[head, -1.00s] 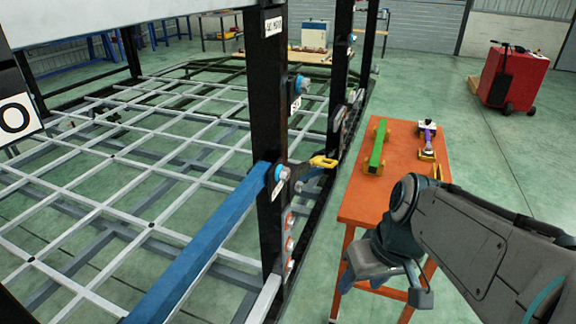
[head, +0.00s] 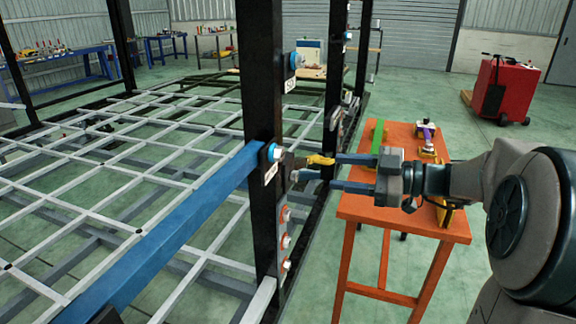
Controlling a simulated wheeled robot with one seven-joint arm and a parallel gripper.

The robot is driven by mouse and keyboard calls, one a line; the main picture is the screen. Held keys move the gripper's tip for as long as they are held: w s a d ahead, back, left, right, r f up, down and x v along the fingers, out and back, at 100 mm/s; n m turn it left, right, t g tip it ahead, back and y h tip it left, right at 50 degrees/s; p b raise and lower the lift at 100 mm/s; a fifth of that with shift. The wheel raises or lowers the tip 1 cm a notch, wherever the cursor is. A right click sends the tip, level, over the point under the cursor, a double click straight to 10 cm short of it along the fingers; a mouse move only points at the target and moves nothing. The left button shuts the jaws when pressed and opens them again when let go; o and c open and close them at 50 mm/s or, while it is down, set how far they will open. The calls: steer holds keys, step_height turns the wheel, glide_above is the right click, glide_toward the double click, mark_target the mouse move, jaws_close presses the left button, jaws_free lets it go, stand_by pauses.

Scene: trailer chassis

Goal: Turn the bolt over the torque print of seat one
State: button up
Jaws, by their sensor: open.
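A blue beam (head: 190,228) meets a black upright post (head: 262,110). A bolt with a pale head (head: 277,152) sits on the post at the beam's end, with a small white printed label (head: 270,174) just under it; its print is too small to read surely. A higher bolt (head: 297,60) has a label (head: 290,85) that looks like 50. My gripper (head: 331,172) is open, with its two blue fingers pointing left at the post, right of the beam-end bolt. A yellow piece (head: 320,159) shows at the upper fingertip; I cannot tell whether they touch.
Several bolts with red rings (head: 286,240) run down the post below. An orange table (head: 400,215) on the right carries a green bar (head: 377,136) and a purple-and-yellow part (head: 428,140). A second black post (head: 335,100) stands behind. A red cart (head: 498,90) is far off.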

mark_target(283, 155)
steer(key=shift+n+t+y, duration=0.4)
steer(key=shift+n+t, duration=0.1)
steer(key=x, duration=0.4)
steer(key=p+x, duration=0.1)
steer(key=x, duration=0.3)
steer(key=w+p+x, duration=0.1)
steer(key=x, duration=0.4)
steer(key=shift+w+d+r, duration=0.1)
steer(key=shift+d+r, duration=0.1)
steer(key=shift+r, duration=0.05)
steer(key=c, duration=1)
